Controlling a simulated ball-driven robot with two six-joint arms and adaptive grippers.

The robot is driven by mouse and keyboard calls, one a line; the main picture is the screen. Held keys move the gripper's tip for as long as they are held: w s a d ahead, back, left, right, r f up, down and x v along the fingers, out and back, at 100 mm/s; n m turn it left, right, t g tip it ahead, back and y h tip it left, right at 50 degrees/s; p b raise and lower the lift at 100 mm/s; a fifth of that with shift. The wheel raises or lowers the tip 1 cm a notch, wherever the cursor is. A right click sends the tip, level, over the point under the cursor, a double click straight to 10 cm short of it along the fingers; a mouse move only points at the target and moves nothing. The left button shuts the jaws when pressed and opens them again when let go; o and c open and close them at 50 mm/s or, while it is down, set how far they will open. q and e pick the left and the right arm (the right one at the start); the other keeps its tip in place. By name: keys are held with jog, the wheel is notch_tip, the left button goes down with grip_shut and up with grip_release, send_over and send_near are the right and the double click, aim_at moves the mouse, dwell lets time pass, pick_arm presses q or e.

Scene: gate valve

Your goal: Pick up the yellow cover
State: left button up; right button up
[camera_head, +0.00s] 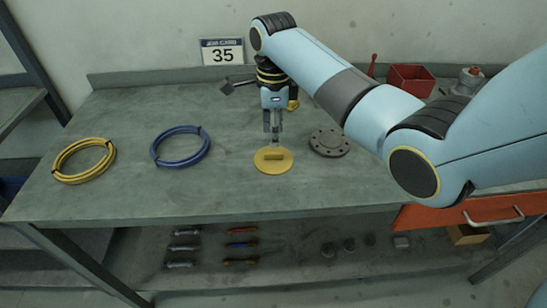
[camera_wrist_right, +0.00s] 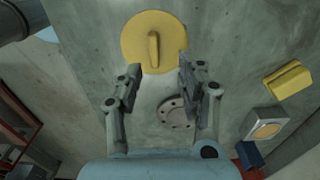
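The yellow cover (camera_head: 272,165) is a flat round disc with a raised bar handle on top, lying on the grey workbench (camera_head: 120,110) near its front middle. It also shows in the right wrist view (camera_wrist_right: 134,44), beyond my fingertips at the top. My right gripper (camera_head: 274,141) points down just behind the cover's handle in the head view. In the right wrist view (camera_wrist_right: 161,72) its two fingers are spread apart with nothing between them. The height gap to the cover is hard to judge. My left gripper is not in view.
A grey bolted flange (camera_head: 330,143) lies right of the cover. A blue cable coil (camera_head: 181,161) and a yellow cable coil (camera_head: 61,160) lie to the left. A red bin (camera_head: 411,81) stands at the back right. The shelf below holds several tools.

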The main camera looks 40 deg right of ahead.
aim_at(273, 152)
jog(key=f, duration=0.4)
jog(key=shift+s+a+f, duration=0.25)
jog(key=shift+s+f, duration=0.05)
jog(key=shift+s, duration=0.1)
jog(key=shift+f, duration=0.35)
jog(key=shift+c, duration=0.4)
grip_shut()
